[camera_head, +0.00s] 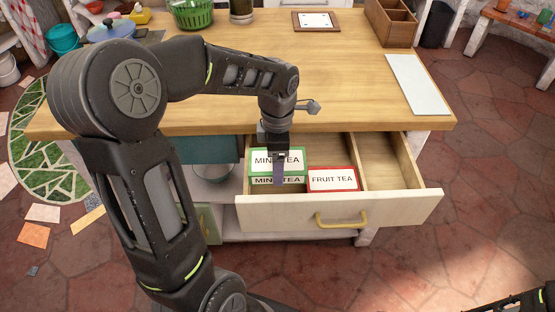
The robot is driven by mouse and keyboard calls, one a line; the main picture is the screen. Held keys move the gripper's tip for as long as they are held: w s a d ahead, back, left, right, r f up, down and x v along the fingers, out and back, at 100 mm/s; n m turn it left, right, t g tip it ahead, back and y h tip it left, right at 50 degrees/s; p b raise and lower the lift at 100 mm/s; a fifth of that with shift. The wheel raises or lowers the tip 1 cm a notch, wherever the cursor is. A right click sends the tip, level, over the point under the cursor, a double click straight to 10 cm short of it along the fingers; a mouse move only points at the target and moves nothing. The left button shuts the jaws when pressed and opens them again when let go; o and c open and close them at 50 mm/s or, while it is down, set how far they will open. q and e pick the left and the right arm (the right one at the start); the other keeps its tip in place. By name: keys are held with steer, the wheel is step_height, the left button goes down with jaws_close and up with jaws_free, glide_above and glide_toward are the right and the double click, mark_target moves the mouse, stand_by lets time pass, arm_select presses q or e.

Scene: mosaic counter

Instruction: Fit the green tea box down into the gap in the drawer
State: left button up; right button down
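The green tea box (262,160), labelled MINT TEA, is in the left part of the open drawer (395,203). It looks level. Its top and front faces both show, and it appears to sit higher than the red FRUIT TEA box (345,182) to its right. My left gripper (279,165) points down over the green box, with one dark finger across its front. It appears shut on the box; the other finger is hidden. The gap under the green box and its bottom are hidden. My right gripper is out of view.
The drawer's right compartment (388,176) is empty. The wooden counter (350,95) is above and behind the drawer, with a white board (418,84) at its right. A wooden organiser (391,25), a framed card (316,21) and a green basket (190,13) stand at the back.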

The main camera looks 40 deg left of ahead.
arm_select(q)
steer(key=shift+f+b, duration=3.3)
steer(key=shift+f, duration=0.75)
stand_by(1.6)
steer(key=o, duration=1.4)
steer(key=shift+r, duration=0.1)
step_height(320, 180, up, 8)
steer(key=shift+f+p, duration=0.2)
steer(key=shift+p, duration=0.1)
